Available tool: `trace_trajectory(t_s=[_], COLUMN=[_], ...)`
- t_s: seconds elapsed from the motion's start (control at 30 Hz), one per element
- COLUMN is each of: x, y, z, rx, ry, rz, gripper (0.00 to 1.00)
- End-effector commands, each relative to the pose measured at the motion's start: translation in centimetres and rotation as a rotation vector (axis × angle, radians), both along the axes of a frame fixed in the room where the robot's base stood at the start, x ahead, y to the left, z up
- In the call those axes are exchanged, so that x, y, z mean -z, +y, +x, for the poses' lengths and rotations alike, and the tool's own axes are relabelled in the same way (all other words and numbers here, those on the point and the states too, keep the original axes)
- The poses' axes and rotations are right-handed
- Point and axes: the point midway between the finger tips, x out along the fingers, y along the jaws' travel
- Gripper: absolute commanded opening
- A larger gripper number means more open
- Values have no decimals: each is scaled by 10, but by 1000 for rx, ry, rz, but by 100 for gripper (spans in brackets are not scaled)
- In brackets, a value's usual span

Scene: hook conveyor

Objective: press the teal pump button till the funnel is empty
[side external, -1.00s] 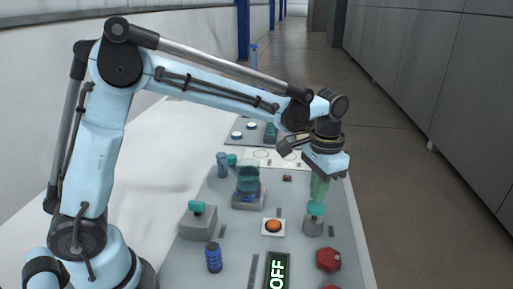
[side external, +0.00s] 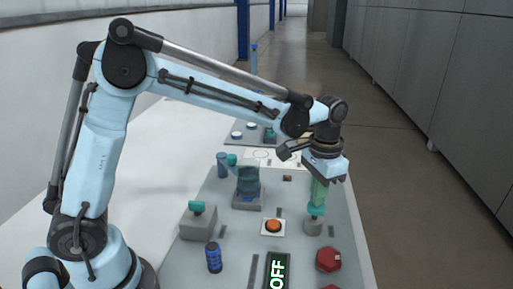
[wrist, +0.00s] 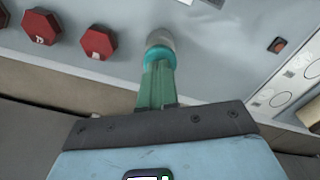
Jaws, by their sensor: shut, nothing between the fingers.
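The teal pump button (side external: 315,210) sits on top of a short grey cylinder (side external: 312,226) on the right side of the board. My gripper (side external: 317,204) is shut and empty, pointing down, with its green fingers' tips at the top of the button. In the wrist view, the tips of my gripper (wrist: 158,68) meet the teal button (wrist: 160,56) and partly cover it; they appear to touch. A see-through teal vessel, seemingly the funnel (side external: 248,178), stands on a grey base in the middle. I cannot tell its fill level.
An orange button (side external: 273,226) on a white plate lies left of the pump. Red hexagonal knobs (side external: 328,260) and an OFF display (side external: 277,272) are nearer. A grey box with a teal top (side external: 198,222) and a blue cylinder (side external: 214,257) stand at left.

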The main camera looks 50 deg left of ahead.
Motion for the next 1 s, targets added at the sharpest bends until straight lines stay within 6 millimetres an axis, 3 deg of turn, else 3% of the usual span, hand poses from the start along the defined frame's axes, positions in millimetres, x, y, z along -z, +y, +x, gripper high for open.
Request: trace_trajectory(t_s=[0.7,1.0], x=[26,23], y=[0,0], z=[0,0], rx=[0,0], ry=[0,0], rz=[0,0], gripper=[0,0])
